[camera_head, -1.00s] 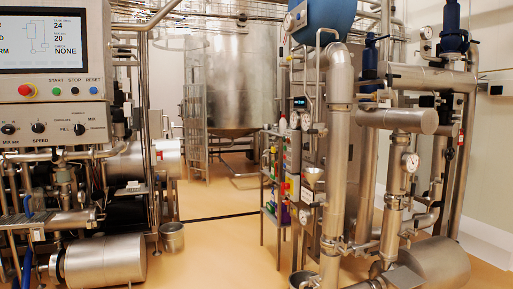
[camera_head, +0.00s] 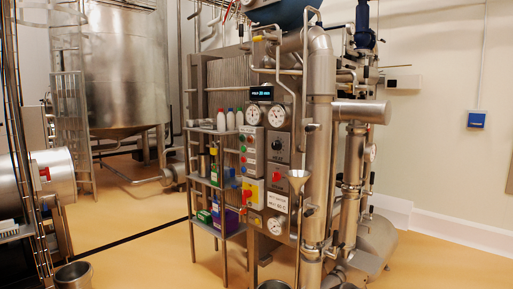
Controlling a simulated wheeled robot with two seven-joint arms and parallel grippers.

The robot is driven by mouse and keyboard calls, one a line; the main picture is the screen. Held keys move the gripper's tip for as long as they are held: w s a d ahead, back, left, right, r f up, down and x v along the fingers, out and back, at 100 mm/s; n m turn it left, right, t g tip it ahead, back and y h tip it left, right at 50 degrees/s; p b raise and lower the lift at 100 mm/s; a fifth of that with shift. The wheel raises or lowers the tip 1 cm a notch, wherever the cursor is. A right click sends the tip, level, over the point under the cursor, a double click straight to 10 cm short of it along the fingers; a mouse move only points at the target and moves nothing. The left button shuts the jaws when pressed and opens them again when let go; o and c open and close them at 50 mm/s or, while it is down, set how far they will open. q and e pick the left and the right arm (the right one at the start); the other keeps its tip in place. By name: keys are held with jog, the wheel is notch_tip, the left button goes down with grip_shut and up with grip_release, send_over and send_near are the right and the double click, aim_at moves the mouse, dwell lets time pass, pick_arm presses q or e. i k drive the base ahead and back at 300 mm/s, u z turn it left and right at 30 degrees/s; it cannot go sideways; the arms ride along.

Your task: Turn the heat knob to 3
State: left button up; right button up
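A dark grey plate (camera_head: 278,171) is mounted on the front of the steel skid, below two round dial gauges. It carries a round black knob (camera_head: 277,145) that appears to be the heat knob, with small lettering around it. The lettering and the pointer are too small to read. A lower knob or switch (camera_head: 276,177) sits on the same plate. Neither of my grippers is in view, and nothing of mine touches the plate.
A control box (camera_head: 250,152) with coloured buttons is left of the plate. A shelf rack (camera_head: 222,187) with bottles is further left.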

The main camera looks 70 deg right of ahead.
aim_at(277, 145)
jog(key=z, duration=0.85)
jog(key=i, duration=1.1)
jog(key=z, duration=1.2)
